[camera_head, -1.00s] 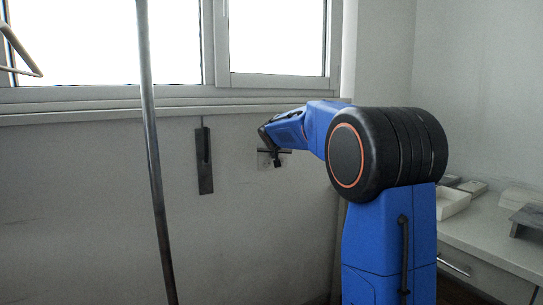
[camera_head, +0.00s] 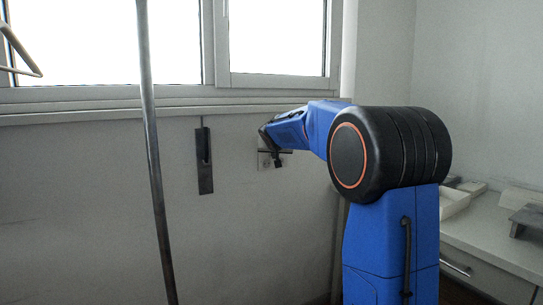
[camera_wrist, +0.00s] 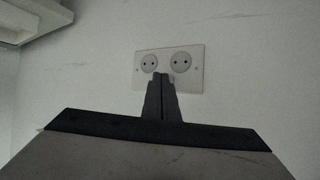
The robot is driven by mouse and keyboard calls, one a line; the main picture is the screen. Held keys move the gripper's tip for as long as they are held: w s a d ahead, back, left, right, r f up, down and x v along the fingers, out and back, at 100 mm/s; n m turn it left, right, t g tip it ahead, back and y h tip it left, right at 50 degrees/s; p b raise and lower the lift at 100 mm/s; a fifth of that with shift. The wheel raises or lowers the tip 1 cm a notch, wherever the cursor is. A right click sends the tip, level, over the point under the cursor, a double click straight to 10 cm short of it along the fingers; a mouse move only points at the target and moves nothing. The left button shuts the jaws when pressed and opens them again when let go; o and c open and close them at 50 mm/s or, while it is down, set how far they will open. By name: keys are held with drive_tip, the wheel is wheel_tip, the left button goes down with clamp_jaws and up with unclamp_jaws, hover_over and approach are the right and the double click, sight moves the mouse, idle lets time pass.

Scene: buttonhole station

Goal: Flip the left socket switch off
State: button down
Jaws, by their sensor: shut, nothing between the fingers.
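A pale double socket plate (camera_wrist: 196,78) is on the wall in the wrist view, with a left round socket (camera_wrist: 149,62) and a right round socket (camera_wrist: 181,62). My gripper (camera_wrist: 161,78) is shut and empty. Its fingertips overlap the lower left half of the plate in that view; I cannot tell whether they touch it. They hide the area under and between the sockets, and no switch can be made out. In the head view my gripper (camera_head: 276,160) is at the wall, in front of the plate (camera_head: 263,161), which is mostly covered.
A dark narrow panel (camera_head: 204,162) hangs on the wall left of my gripper. A metal pole (camera_head: 153,150) stands further left. A window sill (camera_head: 100,112) runs above. A white counter (camera_head: 490,235) with a tray (camera_head: 454,203) is at the right.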

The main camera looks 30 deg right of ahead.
drive_tip(key=shift+s, duration=0.2)
drive_tip(key=shift+s+d+f, duration=0.1)
drive_tip(key=shift+s+f, duration=0.1)
drive_tip(key=shift+s, duration=1.05)
drive_tip(key=shift+s+f, duration=0.15)
drive_tip(key=shift+s, duration=1.1)
drive_tip(key=s+a+f+n+g+y, duration=0.2)
drive_tip(key=s+a+f, duration=0.5)
drive_tip(key=s, duration=0.9)
drive_tip(key=s+a+f+n+g+y, duration=0.1)
drive_tip(key=s+a+f, duration=0.6)
drive_tip(key=s, duration=1)
drive_tip(key=s+a+f+n+g+y, duration=0.2)
drive_tip(key=s+a+f, duration=0.5)
drive_tip(key=s, duration=1)
wheel_tip(320, 180, down, 2)
drive_tip(key=shift+a+f+n+g+y, duration=0.1)
drive_tip(key=shift+a+n+g+y, duration=0.2)
drive_tip(key=shift+n+g, duration=0.2)
drive_tip(key=shift+s, duration=0.1)
